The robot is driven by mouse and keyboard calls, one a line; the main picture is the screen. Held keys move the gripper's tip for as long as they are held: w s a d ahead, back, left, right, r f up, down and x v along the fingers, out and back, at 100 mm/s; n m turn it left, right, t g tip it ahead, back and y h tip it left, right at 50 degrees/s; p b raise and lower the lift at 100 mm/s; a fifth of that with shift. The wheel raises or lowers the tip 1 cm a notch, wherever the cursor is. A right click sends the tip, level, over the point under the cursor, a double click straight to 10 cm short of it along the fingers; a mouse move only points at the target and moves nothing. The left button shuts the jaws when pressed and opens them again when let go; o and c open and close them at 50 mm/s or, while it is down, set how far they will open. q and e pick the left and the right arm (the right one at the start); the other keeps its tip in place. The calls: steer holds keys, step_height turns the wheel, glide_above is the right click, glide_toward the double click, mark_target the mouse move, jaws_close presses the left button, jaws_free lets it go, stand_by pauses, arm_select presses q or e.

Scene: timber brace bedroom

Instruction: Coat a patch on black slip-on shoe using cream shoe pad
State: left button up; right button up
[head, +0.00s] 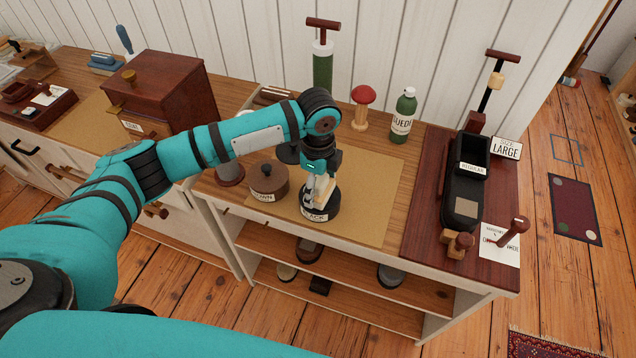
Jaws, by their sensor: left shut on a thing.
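The black slip-on shoe (458,190) rests on a dark red board at the right of the bench, with a tan patch (466,208) near its front end. My left gripper (317,186) points down, shut on the cream shoe pad (324,190), well to the left of the shoe. The pad is right over a round black tin (320,211), whose label is partly readable as "LACK". The gripper hides part of the pad and tin, so I cannot tell whether the pad touches the polish. My right gripper is out of view.
A brown lidded tin (268,182) stands just left of the black tin. A red-topped wooden stand (362,108) and a green bottle (403,115) stand behind. A wooden clamp handle (513,232) rises near the shoe. The tan mat (375,190) is clear between tin and board.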

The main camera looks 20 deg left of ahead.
mark_target(318, 178)
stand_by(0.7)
arm_select(q)
steer(key=shift+s+f+p, duration=0.1)
steer(key=shift+p, duration=0.4)
stand_by(1.0)
step_height(318, 178, up, 7)
steer(key=p, duration=0.8)
stand_by(0.4)
stand_by(0.4)
